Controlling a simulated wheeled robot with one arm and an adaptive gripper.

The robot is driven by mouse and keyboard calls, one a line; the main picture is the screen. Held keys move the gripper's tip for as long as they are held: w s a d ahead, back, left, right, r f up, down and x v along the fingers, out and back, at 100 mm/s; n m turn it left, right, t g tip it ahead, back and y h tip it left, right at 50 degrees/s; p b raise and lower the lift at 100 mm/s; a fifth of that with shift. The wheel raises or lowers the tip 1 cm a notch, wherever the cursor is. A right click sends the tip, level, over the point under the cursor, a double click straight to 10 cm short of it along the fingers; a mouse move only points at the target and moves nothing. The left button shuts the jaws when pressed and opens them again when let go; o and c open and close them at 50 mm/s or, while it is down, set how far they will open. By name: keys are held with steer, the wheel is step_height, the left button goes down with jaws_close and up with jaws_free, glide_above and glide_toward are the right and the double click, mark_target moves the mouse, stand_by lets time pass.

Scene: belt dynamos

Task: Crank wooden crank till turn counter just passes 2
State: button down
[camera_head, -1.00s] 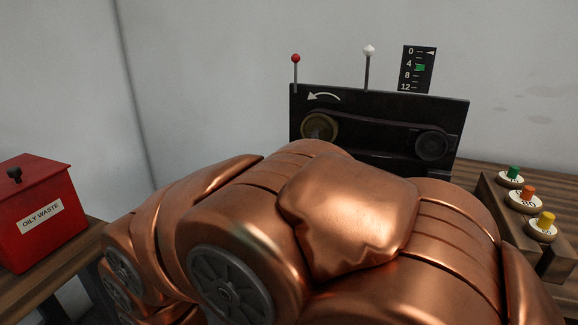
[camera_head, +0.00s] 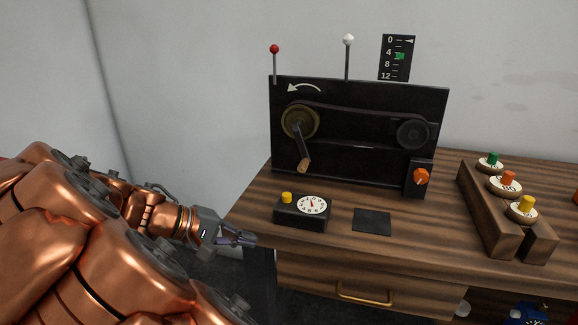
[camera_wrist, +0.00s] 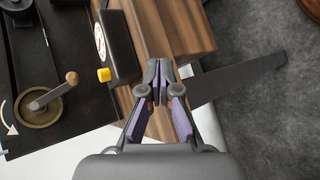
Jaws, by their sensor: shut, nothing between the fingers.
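The crank (camera_head: 298,137) sits on a brass pulley (camera_head: 300,119) at the left of a black upright panel. Its wooden handle (camera_head: 304,163) hangs down, slightly right of the hub. In the wrist view the handle (camera_wrist: 70,78) shows at the left. A small black box (camera_head: 290,216) with a yellow button carries a round white dial (camera_head: 312,205), seemingly the turn counter; its needle points roughly up, numbers too small to read. My gripper (camera_head: 252,240) is shut and empty at the bench's left front edge, apart from the crank. It also shows in the wrist view (camera_wrist: 158,70).
A belt joins the brass pulley to a dark pulley (camera_head: 413,132). A white arrow (camera_head: 305,87) curves leftward. An orange knob (camera_head: 421,177) and a wooden rack (camera_head: 487,215) with coloured buttons stand right. Red and white-tipped rods rise above the panel. A black pad (camera_head: 372,221) lies in front.

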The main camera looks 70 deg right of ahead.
mark_target(300, 137)
steer(key=w+d+r+g+h, duration=0.1)
steer(key=d, duration=0.1)
steer(key=w+d+r+h, duration=0.1)
steer(key=d, duration=0.2)
steer(key=w+d+r+g+h, duration=0.1)
steer(key=d, duration=0.2)
steer(key=shift+w+d+r+m+g+b, duration=0.15)
steer(key=shift+d+r+m+g+b, duration=0.15)
steer(key=shift+m, duration=0.1)
steer(key=w+d+h, duration=0.1)
steer(key=w+d, duration=0.1)
steer(key=w+d+r+g+h, duration=0.1)
steer(key=w+d, duration=0.1)
steer(key=w+d+h, duration=0.1)
steer(key=d+h, duration=0.1)
steer(key=shift+w+d+r+n, duration=0.15)
steer(key=shift+w+d+n, duration=0.15)
steer(key=shift+w, duration=0.1)
steer(key=x, duration=1)
steer(key=shift+a+r, duration=0.1)
steer(key=shift+a, duration=0.05)
steer(key=shift+s+r, duration=0.25)
steer(key=shift+s, duration=0.9)
steer(key=shift+s+d, duration=0.2)
steer(key=shift+s, duration=0.6)
